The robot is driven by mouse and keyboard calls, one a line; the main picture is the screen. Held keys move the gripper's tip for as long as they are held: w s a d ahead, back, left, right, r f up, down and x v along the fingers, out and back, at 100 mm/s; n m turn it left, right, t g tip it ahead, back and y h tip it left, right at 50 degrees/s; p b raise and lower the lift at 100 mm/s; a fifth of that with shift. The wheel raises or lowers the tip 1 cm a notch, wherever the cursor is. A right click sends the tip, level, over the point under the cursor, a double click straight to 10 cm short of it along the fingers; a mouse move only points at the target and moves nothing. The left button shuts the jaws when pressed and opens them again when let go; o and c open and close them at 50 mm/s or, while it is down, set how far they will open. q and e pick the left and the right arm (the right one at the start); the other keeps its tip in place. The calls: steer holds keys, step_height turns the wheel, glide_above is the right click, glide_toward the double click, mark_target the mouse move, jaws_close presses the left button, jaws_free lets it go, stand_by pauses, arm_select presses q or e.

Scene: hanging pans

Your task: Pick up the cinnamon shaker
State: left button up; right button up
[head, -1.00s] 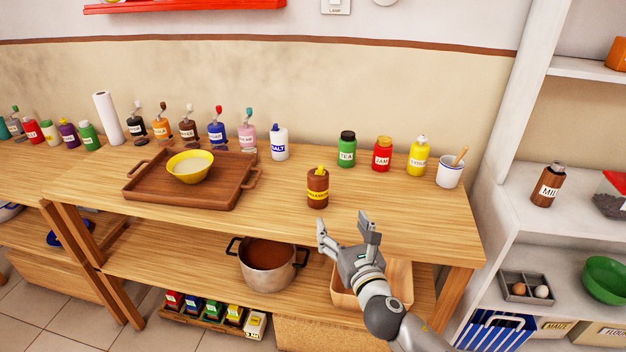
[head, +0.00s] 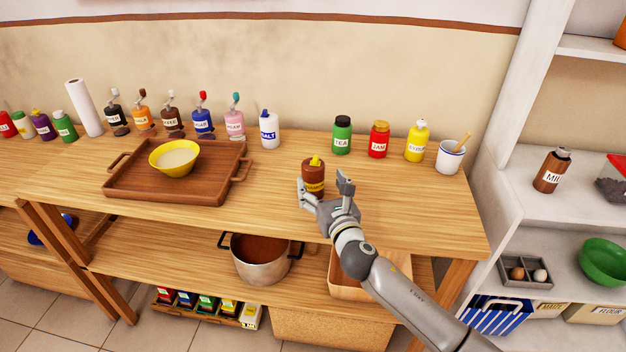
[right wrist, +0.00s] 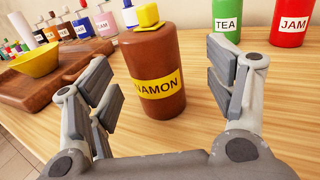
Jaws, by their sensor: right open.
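The cinnamon shaker (head: 314,172) is a brown bottle with a yellow label and yellow cap, upright on the wooden table. My right gripper (head: 324,190) is at its near side, open, and partly hides its lower part in the head view. In the right wrist view the shaker (right wrist: 158,108) stands between the two spread fingers of the gripper (right wrist: 170,100), with a gap visible on both sides. My left gripper is out of view.
A brown tray (head: 122,190) with a yellow bowl (head: 174,157) sits to the left. Behind stand a salt bottle (head: 269,132), a green tea jar (head: 342,136), a red jam jar (head: 379,140), a yellow bottle (head: 416,142) and a white cup (head: 449,158). Table surface right of the shaker is clear.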

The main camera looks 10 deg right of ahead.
mark_target(317, 182)
steer(key=shift+w+a, duration=0.25)
steer(key=shift+w, duration=0.2)
steer(key=w, duration=0.3)
steer(key=shift+a+f, duration=0.15)
steer(key=shift+a, duration=0.25)
steer(key=shift+w, duration=0.3)
steer(key=shift+c, duration=0.4)
steer(key=c, duration=0.9)
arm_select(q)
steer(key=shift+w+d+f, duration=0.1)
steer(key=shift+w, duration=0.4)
arm_select(e)
steer(key=shift+c, duration=1)
